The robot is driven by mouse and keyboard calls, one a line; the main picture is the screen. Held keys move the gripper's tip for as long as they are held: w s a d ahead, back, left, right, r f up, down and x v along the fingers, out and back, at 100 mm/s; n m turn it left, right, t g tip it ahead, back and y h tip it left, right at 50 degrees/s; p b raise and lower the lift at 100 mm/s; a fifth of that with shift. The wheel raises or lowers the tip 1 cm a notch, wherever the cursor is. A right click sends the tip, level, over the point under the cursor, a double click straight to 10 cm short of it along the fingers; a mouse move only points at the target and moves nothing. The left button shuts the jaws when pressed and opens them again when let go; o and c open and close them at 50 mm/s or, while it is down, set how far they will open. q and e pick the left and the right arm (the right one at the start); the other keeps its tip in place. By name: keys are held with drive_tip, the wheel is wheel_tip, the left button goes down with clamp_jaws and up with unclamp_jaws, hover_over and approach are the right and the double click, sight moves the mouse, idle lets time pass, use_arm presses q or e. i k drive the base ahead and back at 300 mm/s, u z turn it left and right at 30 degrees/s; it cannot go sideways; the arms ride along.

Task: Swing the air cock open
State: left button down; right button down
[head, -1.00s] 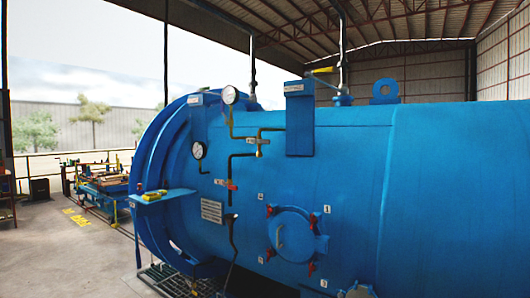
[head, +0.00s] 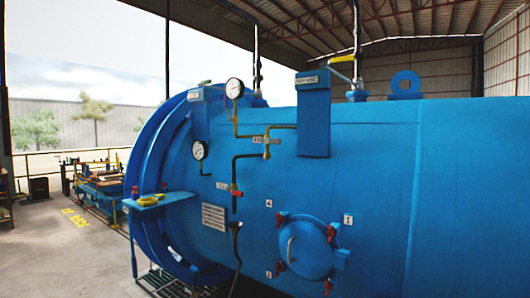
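The big blue autoclave (head: 375,170) fills the middle and right of the head view. A small valve with a red handle (head: 236,193) sits on the dark pipe on its side, with a small label (head: 222,186) beside it. A brass valve (head: 266,141) with its own label is on the pipe above. A yellow lever (head: 342,58) is at the top pipe. The labels are too small to read surely, so I cannot tell which is the air cock. Neither of my grippers shows.
Two white dial gauges (head: 235,88) (head: 200,150) stand near the vessel's front end. A round hatch (head: 305,248) with red clamps is low on the side. A blue shelf (head: 160,199) juts out at left. The floor (head: 60,260) at left is mostly clear.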

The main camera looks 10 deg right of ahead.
sight(274, 141)
drive_tip(key=z, duration=0.65)
drive_tip(key=i, duration=0.85)
drive_tip(key=z, duration=0.95)
